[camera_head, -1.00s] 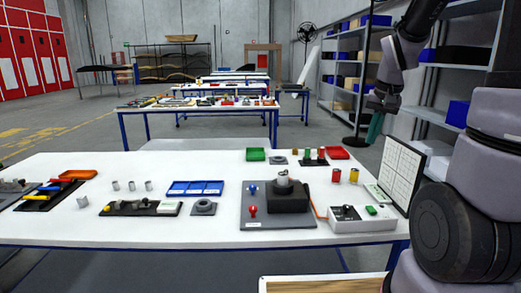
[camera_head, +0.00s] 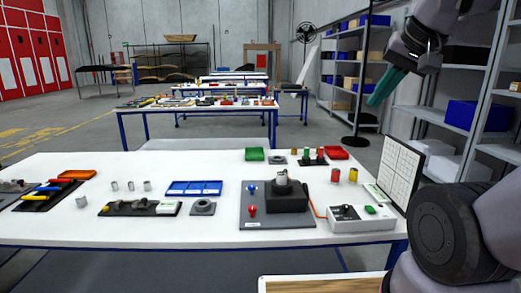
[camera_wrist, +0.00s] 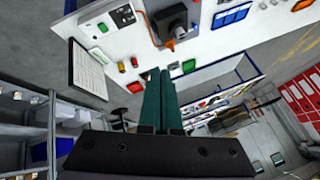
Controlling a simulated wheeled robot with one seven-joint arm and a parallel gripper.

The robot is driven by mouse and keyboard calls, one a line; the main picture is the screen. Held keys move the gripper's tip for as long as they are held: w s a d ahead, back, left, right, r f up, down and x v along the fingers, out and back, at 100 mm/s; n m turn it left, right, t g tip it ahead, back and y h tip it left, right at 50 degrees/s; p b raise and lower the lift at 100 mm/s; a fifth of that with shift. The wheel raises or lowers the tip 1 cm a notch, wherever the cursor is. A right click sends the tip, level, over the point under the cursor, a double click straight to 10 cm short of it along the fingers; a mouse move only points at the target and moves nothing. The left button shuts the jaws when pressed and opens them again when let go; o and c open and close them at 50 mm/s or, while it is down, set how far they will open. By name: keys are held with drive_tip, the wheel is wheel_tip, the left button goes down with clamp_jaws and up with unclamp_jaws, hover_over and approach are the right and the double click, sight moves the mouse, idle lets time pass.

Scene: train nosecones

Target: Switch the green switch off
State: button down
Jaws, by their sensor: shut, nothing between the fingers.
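The green switch (camera_head: 370,209) sits on top of a white control box (camera_head: 362,224) at the right front of the white table. In the wrist view the green switch (camera_wrist: 103,27) shows small on the white box (camera_wrist: 105,22) at the top left. Whether the switch is on or off is too small to tell. My gripper (camera_head: 377,101), with teal fingers, is raised in the air above and behind the box, apart from everything. In the wrist view its fingers (camera_wrist: 160,75) lie side by side, shut and empty.
A tilted white panel (camera_head: 402,172) stands right of the box. A grey base plate (camera_head: 253,225) with a black device (camera_head: 290,201) and red and blue knobs is to the left. Red and yellow cylinders stand behind the box. Shelves (camera_head: 345,70) are beyond the table.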

drive_tip(key=shift+w, duration=0.1)
drive_tip(key=n+g+h, duration=0.2)
drive_tip(key=n+g, duration=0.5)
drive_tip(key=n, duration=1.6)
hover_over(369, 207)
wheel_tip(369, 207, down, 23)
drive_tip(key=shift+f, duration=0.1)
wheel_tip(369, 207, down, 14)
